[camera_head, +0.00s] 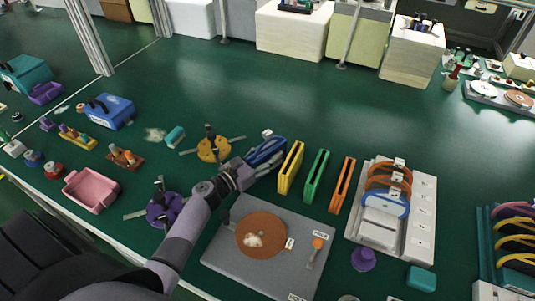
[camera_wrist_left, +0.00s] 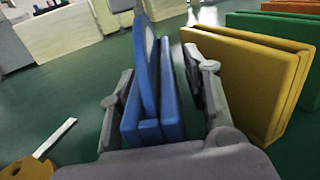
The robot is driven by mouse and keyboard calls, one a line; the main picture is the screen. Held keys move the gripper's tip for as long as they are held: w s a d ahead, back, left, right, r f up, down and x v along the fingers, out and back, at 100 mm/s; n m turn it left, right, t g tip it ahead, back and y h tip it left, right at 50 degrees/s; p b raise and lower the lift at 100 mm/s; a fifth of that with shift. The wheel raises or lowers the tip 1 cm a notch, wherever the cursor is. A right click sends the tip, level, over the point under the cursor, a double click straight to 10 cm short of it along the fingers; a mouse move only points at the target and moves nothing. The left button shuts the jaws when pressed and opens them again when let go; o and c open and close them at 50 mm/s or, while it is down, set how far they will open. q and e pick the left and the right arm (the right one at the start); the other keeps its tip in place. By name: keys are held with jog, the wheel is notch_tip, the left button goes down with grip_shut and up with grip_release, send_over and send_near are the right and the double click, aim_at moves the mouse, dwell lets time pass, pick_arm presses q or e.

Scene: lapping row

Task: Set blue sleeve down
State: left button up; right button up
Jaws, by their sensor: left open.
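The blue sleeve (camera_head: 268,148) stands on the green bench at the left end of a row of sleeves. My left gripper (camera_head: 262,161) is around it, with jaws open. In the left wrist view the blue sleeve (camera_wrist_left: 172,95) is upright between the two fingers, with a visible gap on the right finger's side; contact with the left finger is unclear. A rounded blue piece with a pale face (camera_wrist_left: 146,65) stands in or against it. The sleeve's lower part is hidden by the gripper. My right gripper is out of view.
The yellow sleeve (camera_head: 290,168) stands close on the right, then the green sleeve (camera_head: 316,176) and orange sleeve (camera_head: 342,185). A yellow three-armed part (camera_head: 213,149) lies close on the left. A grey plate (camera_head: 225,247) is in front. The bench behind is clear.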

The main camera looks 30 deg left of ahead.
pick_arm(q)
jog(key=shift+r, duration=0.1)
jog(key=shift+s, duration=0.15)
jog(key=b+v, duration=0.1)
jog(key=v, duration=0.6)
jog(key=shift+s+a, duration=0.1)
jog(key=shift+r, duration=0.1)
